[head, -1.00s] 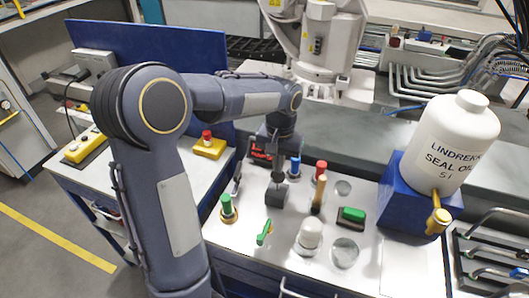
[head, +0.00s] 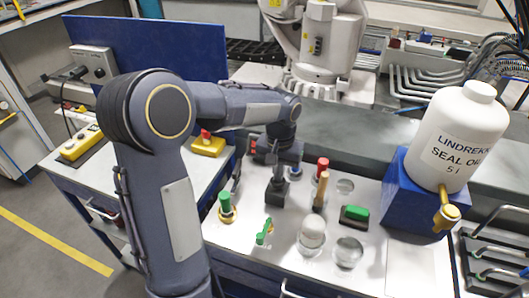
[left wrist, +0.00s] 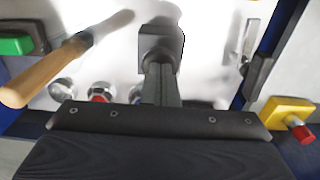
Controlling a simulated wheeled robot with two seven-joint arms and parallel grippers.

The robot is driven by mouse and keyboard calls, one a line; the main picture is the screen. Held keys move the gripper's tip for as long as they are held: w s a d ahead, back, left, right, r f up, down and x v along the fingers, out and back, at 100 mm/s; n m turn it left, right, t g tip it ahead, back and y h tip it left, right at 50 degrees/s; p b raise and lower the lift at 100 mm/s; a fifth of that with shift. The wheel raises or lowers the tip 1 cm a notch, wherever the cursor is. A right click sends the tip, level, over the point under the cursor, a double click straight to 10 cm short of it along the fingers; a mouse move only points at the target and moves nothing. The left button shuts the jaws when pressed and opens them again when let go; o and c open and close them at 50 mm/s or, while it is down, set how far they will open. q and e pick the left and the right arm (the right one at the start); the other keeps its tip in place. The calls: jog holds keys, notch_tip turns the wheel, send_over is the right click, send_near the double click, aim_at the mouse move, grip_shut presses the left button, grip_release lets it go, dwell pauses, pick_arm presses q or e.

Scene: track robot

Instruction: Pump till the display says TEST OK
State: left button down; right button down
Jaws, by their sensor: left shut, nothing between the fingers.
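My left gripper (left wrist: 160,92) is shut and empty, with its narrow dark fingertips at a dark square block (left wrist: 160,42) on the white panel; I cannot tell whether they touch. In the head view the block (head: 276,194) stands below the fingers. A wooden-handled lever (head: 321,188) stands upright to the right of the block; its handle also shows in the left wrist view (left wrist: 42,74). A dark box with red marks, perhaps the display (head: 258,150), is partly hidden behind my left wrist, and its text is unreadable. My right gripper is out of view.
A white oil bottle (head: 455,135) on a blue stand (head: 402,200) is at right. A yellow box (head: 208,147) is at left.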

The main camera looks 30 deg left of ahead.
pick_arm(q)
jog(key=shift+r+p, duration=1.5)
jog(key=shift+p, duration=0.05)
